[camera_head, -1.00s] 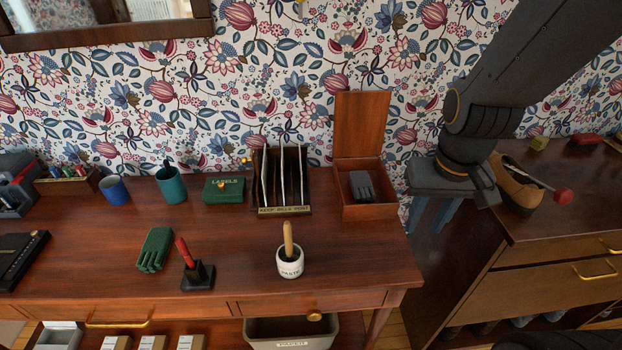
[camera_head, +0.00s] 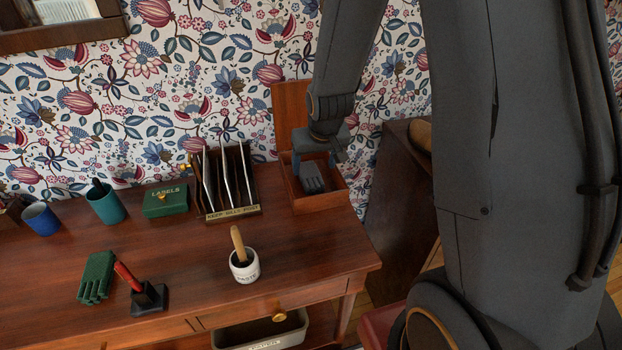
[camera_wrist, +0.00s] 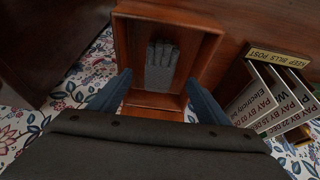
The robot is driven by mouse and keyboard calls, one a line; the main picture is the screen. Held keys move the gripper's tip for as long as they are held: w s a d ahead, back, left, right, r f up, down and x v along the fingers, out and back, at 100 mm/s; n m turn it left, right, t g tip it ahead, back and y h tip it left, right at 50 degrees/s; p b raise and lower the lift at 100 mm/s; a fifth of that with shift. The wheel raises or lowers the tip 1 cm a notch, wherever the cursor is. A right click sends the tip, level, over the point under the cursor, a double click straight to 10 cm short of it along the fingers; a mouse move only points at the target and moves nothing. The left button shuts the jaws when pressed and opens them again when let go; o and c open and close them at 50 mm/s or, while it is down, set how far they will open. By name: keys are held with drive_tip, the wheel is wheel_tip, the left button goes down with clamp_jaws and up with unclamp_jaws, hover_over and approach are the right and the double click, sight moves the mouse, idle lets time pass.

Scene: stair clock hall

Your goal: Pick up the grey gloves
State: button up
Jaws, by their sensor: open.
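The grey gloves (camera_head: 312,180) lie inside an open wooden box (camera_head: 329,204) at the right end of the desk, its lid upright against the wallpaper. In the wrist view the gloves (camera_wrist: 162,62) lie in the box (camera_wrist: 205,22), centred between my fingers. My gripper (camera_head: 314,172) is over the box, at its back part, with blue fingers pointing down. In the wrist view my gripper (camera_wrist: 155,88) is open, with one finger on each side and nothing between them in its grip. The head view partly hides the gloves behind the gripper.
A letter rack (camera_head: 232,213) stands just left of the box. A paste pot (camera_head: 244,268), green gloves (camera_head: 96,276), a red-handled stamp (camera_head: 148,295) and a green labels tin (camera_head: 166,200) are further left. The right cabinet (camera_head: 395,190) stands beside the desk.

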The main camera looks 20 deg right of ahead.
sight(311, 175)
drive_tip(key=x, duration=0.3)
drive_tip(key=shift+w+f, duration=0.1)
drive_tip(key=shift+f, duration=0.05)
drive_tip(key=shift+p+x, duration=0.55)
drive_tip(key=shift+x, duration=1.2)
drive_tip(key=shift+w, duration=0.15)
drive_tip(key=shift+c, duration=0.2)
drive_tip(key=c, duration=1.1)
